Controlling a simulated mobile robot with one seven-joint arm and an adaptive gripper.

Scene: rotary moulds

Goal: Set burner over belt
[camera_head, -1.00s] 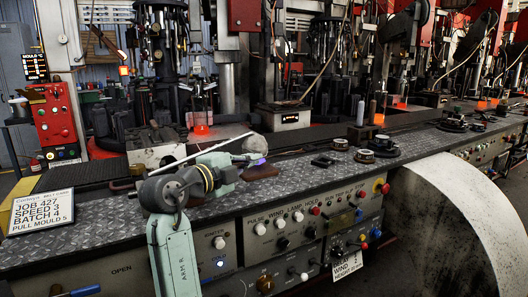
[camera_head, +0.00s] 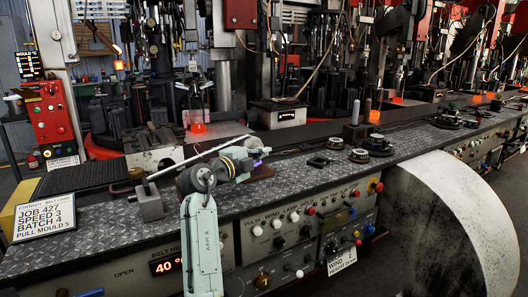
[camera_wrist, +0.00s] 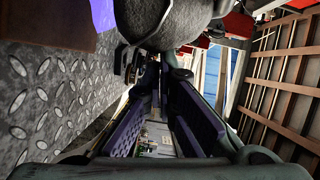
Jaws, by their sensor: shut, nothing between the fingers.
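A thin pale rod (camera_head: 195,157), which looks like the burner's pipe, slants up to the right from a grey block (camera_head: 149,204) on the treadplate ledge. It passes in front of the dark ribbed belt (camera_head: 82,177); I cannot tell its height above the belt. My gripper (camera_head: 256,163) is near the rod's right end, low over the ledge, partly hidden by my wrist. The wrist view shows my gripper's purple-padded fingers (camera_wrist: 150,88) with nothing held. A rough grey rounded part (camera_wrist: 180,18) sits close beyond them; I cannot tell whether they touch it.
The treadplate ledge (camera_head: 100,232) carries low round fittings (camera_head: 378,145) to the right. A job card (camera_head: 42,215) stands at left. The panel below has knobs and a belt display (camera_head: 170,266) reading 40. Machine columns and a glowing mould (camera_head: 197,127) stand behind.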

